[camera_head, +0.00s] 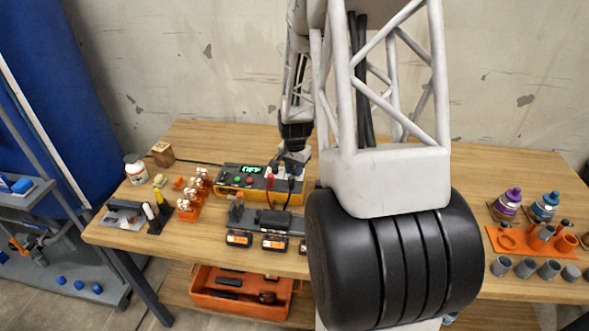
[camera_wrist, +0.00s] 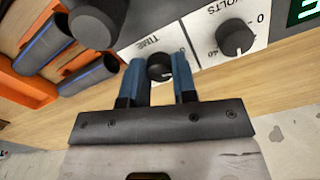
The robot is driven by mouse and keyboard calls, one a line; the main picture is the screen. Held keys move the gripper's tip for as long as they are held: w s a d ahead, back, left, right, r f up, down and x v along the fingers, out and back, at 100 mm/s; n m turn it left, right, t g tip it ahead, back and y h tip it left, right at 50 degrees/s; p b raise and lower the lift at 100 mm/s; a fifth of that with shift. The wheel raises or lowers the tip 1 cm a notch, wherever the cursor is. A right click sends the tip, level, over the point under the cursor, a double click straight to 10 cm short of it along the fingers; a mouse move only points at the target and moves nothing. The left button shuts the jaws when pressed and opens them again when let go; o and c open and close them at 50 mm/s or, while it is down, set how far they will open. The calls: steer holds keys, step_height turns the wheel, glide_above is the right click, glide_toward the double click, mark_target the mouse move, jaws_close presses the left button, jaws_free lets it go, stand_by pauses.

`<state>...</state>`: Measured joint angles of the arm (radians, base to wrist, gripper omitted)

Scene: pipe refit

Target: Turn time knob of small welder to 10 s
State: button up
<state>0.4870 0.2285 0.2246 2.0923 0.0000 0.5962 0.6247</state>
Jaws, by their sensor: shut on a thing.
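In the wrist view, the small welder's white panel (camera_wrist: 200,28) carries a dark TIME knob (camera_wrist: 158,70) and a VOLTS knob (camera_wrist: 235,38). My gripper (camera_wrist: 160,74) has its two blue fingers on either side of the TIME knob, shut on it. The fingers partly cover the TIME dial's scale, so its setting cannot be read. Part of a green display (camera_wrist: 307,10) shows at the right edge. In the head view, a yellow and black box (camera_head: 228,190) with a lit green display stands on the bench. My gripper's fingertips are not clear there.
In the wrist view, a dark round-ended part (camera_wrist: 97,22) rises close to the fingers, and blue-striped grey pipes (camera_wrist: 85,76) lie by orange holders. In the head view, battery packs (camera_head: 238,239) lie in front of the box. My arm hides the bench's middle right.

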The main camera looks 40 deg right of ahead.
mark_target(294, 170)
steer(key=shift+m, duration=2.1)
steer(key=o, duration=0.9)
steer(key=shift+r, duration=0.1)
steer(key=shift+r, duration=3.85)
